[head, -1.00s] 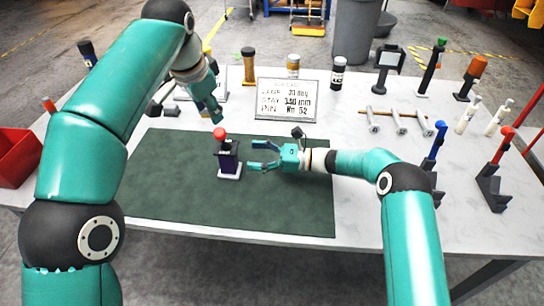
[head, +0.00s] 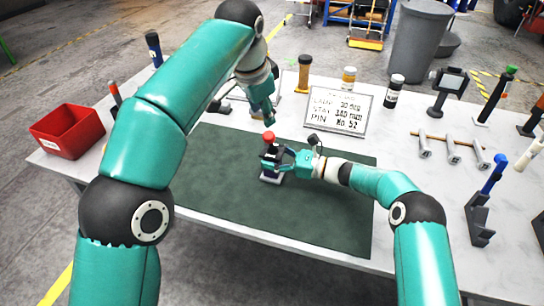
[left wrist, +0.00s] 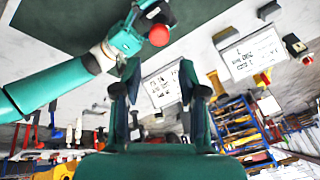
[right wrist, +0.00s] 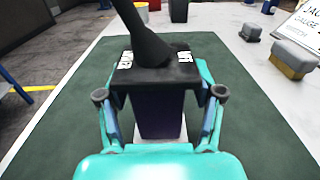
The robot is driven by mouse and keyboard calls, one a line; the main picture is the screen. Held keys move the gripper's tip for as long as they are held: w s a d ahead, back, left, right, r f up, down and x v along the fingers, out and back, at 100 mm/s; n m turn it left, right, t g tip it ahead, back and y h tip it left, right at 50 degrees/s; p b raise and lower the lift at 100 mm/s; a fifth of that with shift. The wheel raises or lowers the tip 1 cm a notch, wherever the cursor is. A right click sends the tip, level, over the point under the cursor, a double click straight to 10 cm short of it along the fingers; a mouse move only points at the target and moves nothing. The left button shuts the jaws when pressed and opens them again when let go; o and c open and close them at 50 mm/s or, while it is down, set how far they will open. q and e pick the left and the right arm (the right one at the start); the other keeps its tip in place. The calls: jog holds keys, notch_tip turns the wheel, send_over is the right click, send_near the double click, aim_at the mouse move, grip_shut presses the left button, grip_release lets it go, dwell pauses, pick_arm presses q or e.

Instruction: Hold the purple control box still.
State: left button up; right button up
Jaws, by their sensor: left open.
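The purple control box (right wrist: 160,115) stands upright on its pale base on the green mat (head: 322,213). It has a black top and a dark lever with a red ball (head: 268,137). My right gripper (head: 272,160) is at the box; in the right wrist view its fingers (right wrist: 160,88) stand either side of the box, apparently with gaps beside the purple body. The overhanging black top hides part of the fingertips. My left gripper (head: 266,112) is open and empty, above and behind the red ball. The left wrist view shows the ball (left wrist: 159,35) beyond its fingers (left wrist: 155,80).
A white sign (head: 338,110) stands behind the mat. A red bin (head: 68,131) is at the table's left end. The mat's front part is clear.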

grip_shut()
pick_arm(q)
jog(key=o, duration=0.3)
jog(key=w+d+r+t+h, duration=0.1)
jog(key=w+d+t+h, duration=0.4)
jog(key=w+d+t, duration=0.4)
pick_arm(e)
jog(key=shift+s, duration=0.1)
pick_arm(q)
jog(key=n+h, duration=0.3)
jog(key=h, duration=0.2)
send_near(269, 136)
jog(key=s+f, duration=0.1)
jog(key=shift+t, duration=0.5)
jog(key=x, duration=1.1)
jog(key=shift+w+a+f, duration=0.2)
jog(key=shift+w+f, duration=0.1)
jog(key=shift+w, duration=0.25)
